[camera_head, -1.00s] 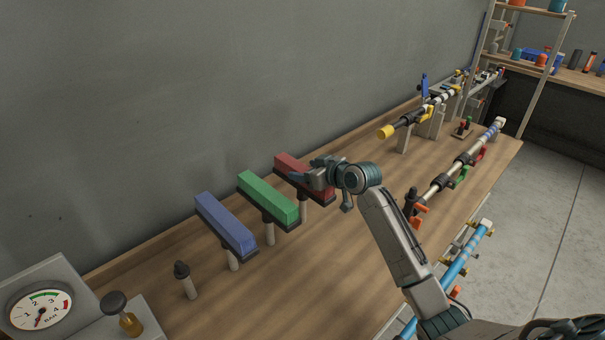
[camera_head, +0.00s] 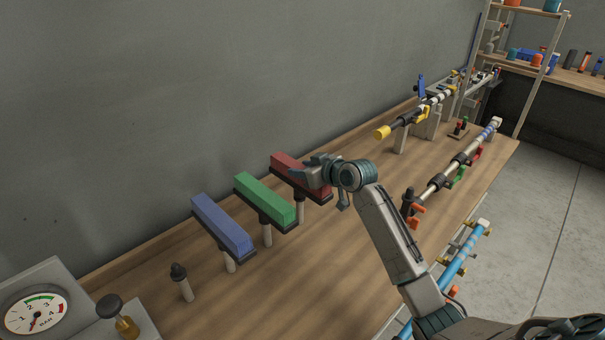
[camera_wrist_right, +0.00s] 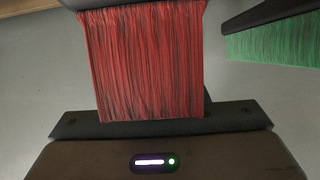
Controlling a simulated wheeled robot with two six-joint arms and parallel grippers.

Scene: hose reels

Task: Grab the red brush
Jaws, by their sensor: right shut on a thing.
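The red brush (camera_head: 285,161) sits on a post on the wooden bench, the farthest of three brushes in a row. My right gripper (camera_head: 299,173) is at the brush, shut on it, and covers part of its middle. In the right wrist view the red bristles (camera_wrist_right: 145,65) fill the upper middle, close to the camera. The fingertips themselves are hard to make out there. My left gripper is not in view.
A green brush (camera_head: 264,197) and a blue brush (camera_head: 222,224) stand on posts nearer, to the left. Green bristles (camera_wrist_right: 272,41) also show in the wrist view. A gauge (camera_head: 35,312) is at lower left. Hose tools (camera_head: 452,175) lie to the right. A wall is behind.

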